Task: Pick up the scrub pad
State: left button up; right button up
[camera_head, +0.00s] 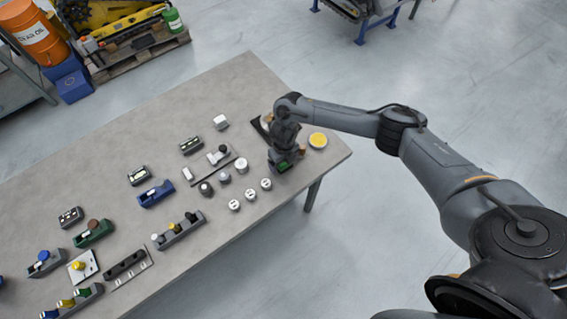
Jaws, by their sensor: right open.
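My right gripper (282,163) points down over the right end of the grey table (240,85). It is open, but its fingertips are small and hard to make out. A small green patch (284,166) shows at its lower end; I cannot tell whether it belongs to the gripper or to an object. I cannot make out a scrub pad with certainty; the gripper and wrist hide part of the table there. A round yellow-topped item (318,140) lies just right of the gripper. My left gripper is out of view.
A dark flat item (262,129) shows partly behind the wrist. Several small white-topped round pieces (242,165) stand left of the gripper. Block-like carriers, such as a blue one (156,193) and a grey one (179,229), cover the left. The table's far middle is clear.

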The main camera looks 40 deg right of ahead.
jog(key=c, duration=1.1)
jog(key=shift+o, duration=0.2)
jog(key=shift+r, duration=0.1)
jog(key=shift+r, duration=0.45)
jog(key=r, duration=0.3)
jog(key=shift+s+r, duration=0.2)
jog(key=shift+s, duration=0.05)
jog(key=s+r+p, duration=0.1)
jog(key=s+r, duration=0.5)
jog(key=s, duration=0.5)
jog(key=shift+d+r+p, duration=0.25)
jog(key=shift+d+p, duration=0.15)
jog(key=shift+s, duration=0.1)
